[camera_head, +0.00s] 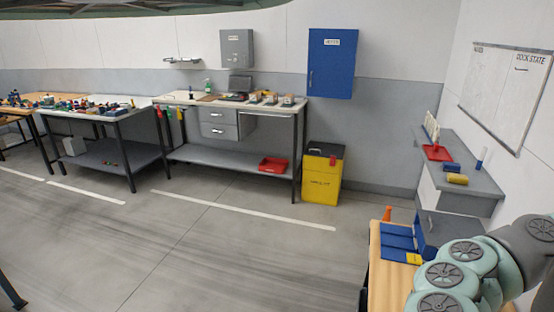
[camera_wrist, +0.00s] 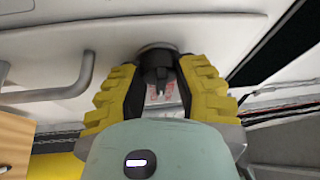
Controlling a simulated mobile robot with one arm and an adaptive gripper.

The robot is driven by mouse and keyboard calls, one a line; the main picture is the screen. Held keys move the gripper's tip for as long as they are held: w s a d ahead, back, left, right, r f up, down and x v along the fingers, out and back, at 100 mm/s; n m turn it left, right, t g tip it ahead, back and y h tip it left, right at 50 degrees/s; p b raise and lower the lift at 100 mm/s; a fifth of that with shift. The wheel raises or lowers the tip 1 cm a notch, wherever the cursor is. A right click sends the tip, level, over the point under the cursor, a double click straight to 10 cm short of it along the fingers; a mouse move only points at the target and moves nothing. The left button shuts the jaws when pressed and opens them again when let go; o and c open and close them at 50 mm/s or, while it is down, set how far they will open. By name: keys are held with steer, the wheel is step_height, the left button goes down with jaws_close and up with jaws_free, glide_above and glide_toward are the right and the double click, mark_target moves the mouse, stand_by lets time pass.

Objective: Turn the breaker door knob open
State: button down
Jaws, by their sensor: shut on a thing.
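A dark round knob (camera_wrist: 157,56) sits on a pale panel (camera_wrist: 110,22) in the wrist view, which I take to be the breaker door knob. My gripper (camera_wrist: 158,72) has its two yellow fingers on either side of the knob and is shut on it. The knob's sides are partly hidden by the fingers, and I cannot tell how far it is turned. The head view shows only part of my arm at the lower right; neither the gripper nor the held knob shows there.
A grey bar handle (camera_wrist: 65,85) is left of the gripper in the wrist view. In the head view, a wooden-topped table (camera_head: 385,280) and grey counter (camera_head: 475,180) stand beside my arm. A yellow bin (camera_head: 322,185) stands by the back wall. The middle floor is clear.

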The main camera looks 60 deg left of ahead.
steer(key=shift+s+d, duration=0.15)
steer(key=shift+d, duration=0.05)
steer(key=c, duration=0.6)
jaws_free()
steer(key=shift+a, duration=0.15)
steer(key=r+v, duration=0.1)
steer(key=v, duration=0.6)
steer(key=shift+a+f, duration=0.2)
steer(key=shift+f, duration=0.35)
